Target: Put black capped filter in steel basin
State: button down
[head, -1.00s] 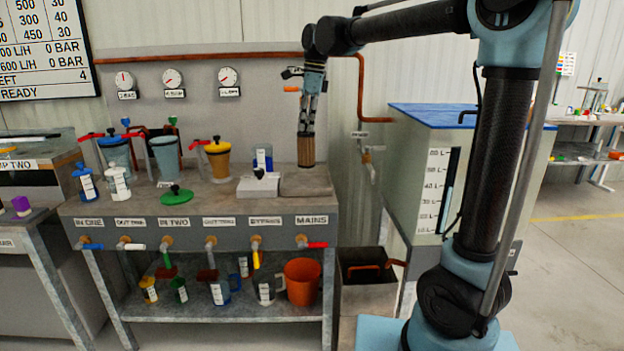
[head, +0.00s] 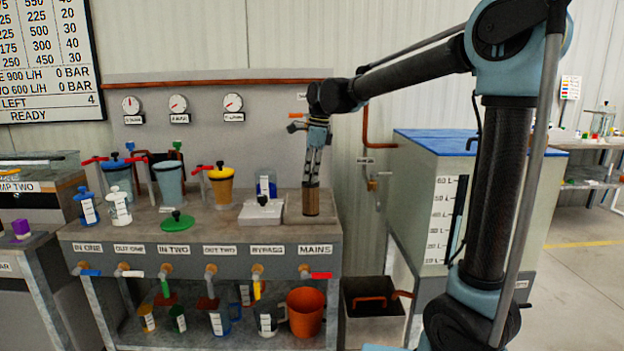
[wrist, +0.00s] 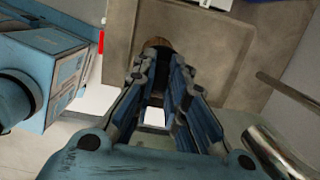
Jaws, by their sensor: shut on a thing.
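The filter (head: 311,204) is a brown, ribbed cylinder, held upright in my gripper (head: 312,182). Its top is hidden between the fingers, so I cannot see the black cap. The steel basin (head: 328,210) is a shallow square recess at the right end of the bench top. The filter's lower end is over or inside the basin; I cannot tell whether it touches the floor of it. In the wrist view my gripper (wrist: 158,65) is shut on the filter (wrist: 157,43), with the basin (wrist: 215,50) around and beneath it.
A pale block (head: 262,212) with a black knob stands just left of the basin, with a blue-labelled container (head: 265,187) behind it. A green lid (head: 177,222) and several filter housings are further left. An open bin (head: 375,325) and a blue-topped tank (head: 435,190) stand to the right.

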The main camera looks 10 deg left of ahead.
jog(key=shift+f, duration=0.65)
jog(key=c, duration=1.6)
grip_release()
jog(key=shift+f, duration=0.1)
